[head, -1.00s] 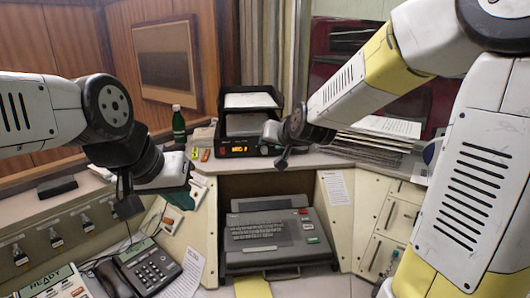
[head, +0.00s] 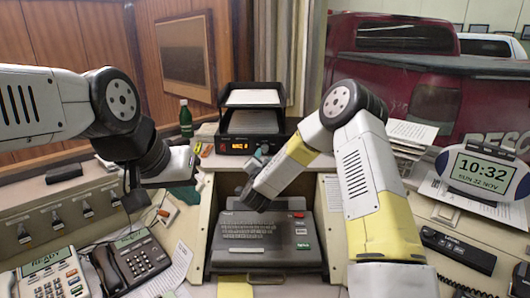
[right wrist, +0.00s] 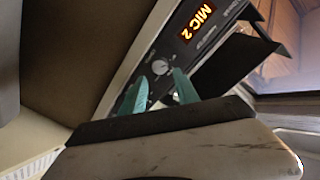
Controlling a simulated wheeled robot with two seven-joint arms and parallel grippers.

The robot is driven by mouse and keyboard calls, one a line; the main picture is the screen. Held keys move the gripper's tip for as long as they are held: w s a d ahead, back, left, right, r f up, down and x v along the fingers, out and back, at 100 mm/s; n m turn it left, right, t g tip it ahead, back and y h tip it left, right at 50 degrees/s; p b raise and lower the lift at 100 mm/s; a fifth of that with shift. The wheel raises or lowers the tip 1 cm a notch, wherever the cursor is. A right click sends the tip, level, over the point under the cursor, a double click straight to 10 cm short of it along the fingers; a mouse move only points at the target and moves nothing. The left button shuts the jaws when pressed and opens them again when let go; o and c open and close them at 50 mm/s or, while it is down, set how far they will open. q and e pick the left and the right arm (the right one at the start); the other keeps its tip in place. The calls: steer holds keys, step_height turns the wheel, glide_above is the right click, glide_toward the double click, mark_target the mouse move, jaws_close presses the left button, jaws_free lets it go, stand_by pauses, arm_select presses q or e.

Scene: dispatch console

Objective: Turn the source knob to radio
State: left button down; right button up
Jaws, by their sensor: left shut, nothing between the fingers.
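The source unit is a black box (head: 236,146) with an orange lit display, on the ledge at the back. Its display (right wrist: 199,20) reads MIC 2 in the right wrist view. The source knob (right wrist: 161,67) is a small round light knob on the panel. My right gripper (right wrist: 158,80) is open; its two teal fingers point at the knob, one on each side of it in the picture. I cannot tell whether they touch it. In the head view my right gripper (head: 258,155) is small, near the box's right end. My left gripper (head: 184,193) is shut and empty, left of the console.
Black paper trays (head: 252,98) stand on the box. A green bottle (head: 186,118) is to its left. A keyboard terminal (head: 262,240) sits below. Desk phones (head: 135,258) are at the lower left. A clock (head: 482,174) and paper stack (head: 410,138) are on the right.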

mark_target(265, 150)
steer(key=w, duration=0.6)
steer(key=shift+w+d, duration=0.25)
jaws_close()
